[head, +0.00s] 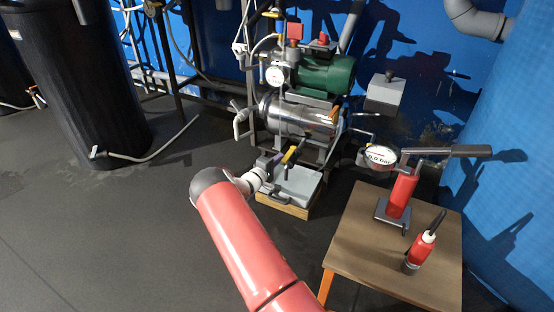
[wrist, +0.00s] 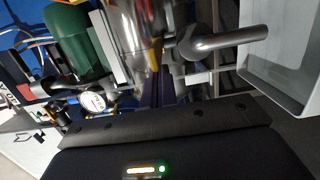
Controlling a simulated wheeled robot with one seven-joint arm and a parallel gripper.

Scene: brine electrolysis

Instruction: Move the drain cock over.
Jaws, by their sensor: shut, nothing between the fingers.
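The drain cock seems to be the small fitting with the yellow lever (head: 289,155) low at the front of the shiny steel vessel (head: 300,118). The yellow lever also shows in the wrist view (wrist: 155,53), just beyond my fingers. My gripper (head: 276,161) is at the lever, above the grey tray. In the wrist view my dark purple fingers (wrist: 158,92) are shut with nothing between them, and their tips are close to the lever. I cannot tell whether they touch it. A grey outlet pipe (wrist: 225,38) sticks out beside the lever.
A grey tray (head: 299,181) on a wooden base stands below the vessel. A green motor (head: 325,77) sits above the vessel.

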